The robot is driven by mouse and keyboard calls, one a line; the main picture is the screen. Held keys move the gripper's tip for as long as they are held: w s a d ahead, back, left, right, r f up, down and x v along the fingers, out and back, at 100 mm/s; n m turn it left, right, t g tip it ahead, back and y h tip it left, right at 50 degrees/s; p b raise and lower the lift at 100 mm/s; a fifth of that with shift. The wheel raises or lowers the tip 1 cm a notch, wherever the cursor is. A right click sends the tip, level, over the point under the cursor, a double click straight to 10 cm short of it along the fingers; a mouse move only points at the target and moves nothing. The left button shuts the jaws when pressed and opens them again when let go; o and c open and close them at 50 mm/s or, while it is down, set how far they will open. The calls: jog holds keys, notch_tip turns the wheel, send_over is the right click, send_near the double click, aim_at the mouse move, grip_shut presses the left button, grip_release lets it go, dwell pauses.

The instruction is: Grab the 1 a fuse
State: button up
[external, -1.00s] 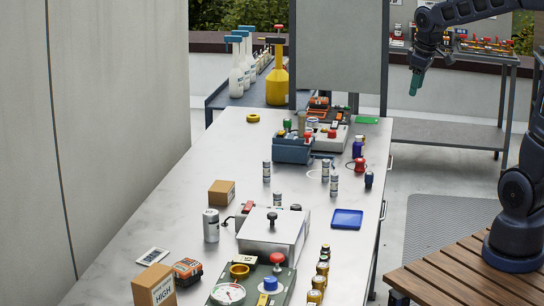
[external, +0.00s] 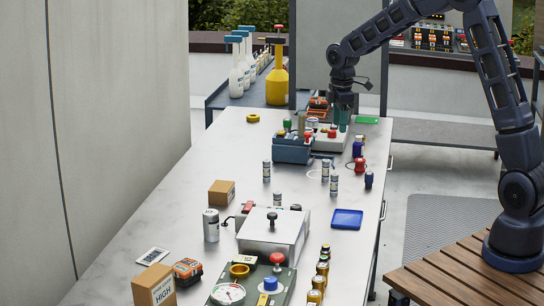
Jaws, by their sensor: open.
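Several small grey cylinders with dark bands, which look like fuses, stand upright on the metal table. One stands left of centre (external: 267,171), one nearer the front (external: 277,200), and two stand close together to the right, a rear one (external: 325,170) and a front one (external: 334,185). Their ratings are too small to read, so I cannot tell which is the 1 A fuse. My gripper (external: 343,119) is over the far part of the table, pointing down, near the far grey device. Its teal fingers are small in this view. It is open, and I see nothing held in it.
A blue-grey box (external: 293,150) with colored knobs stands beside the far device (external: 333,139). A blue tray (external: 347,219) lies at the right edge. A silver box (external: 273,233) and a green gauge panel (external: 252,288) stand nearer. The table's left middle is clear.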

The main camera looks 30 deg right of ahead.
jog(key=n, duration=0.1)
send_over(326, 160)
jog(key=f, duration=0.4)
jog(key=shift+d+f, duration=0.3)
jog(key=shift+w+a+f, duration=0.1)
jog(key=shift+a+f, duration=0.05)
jog(key=shift+f, duration=0.3)
jog(key=shift+a+f, duration=0.1)
jog(key=shift+f, duration=5.1)
grip_shut()
jog(key=shift+r, duration=0.1)
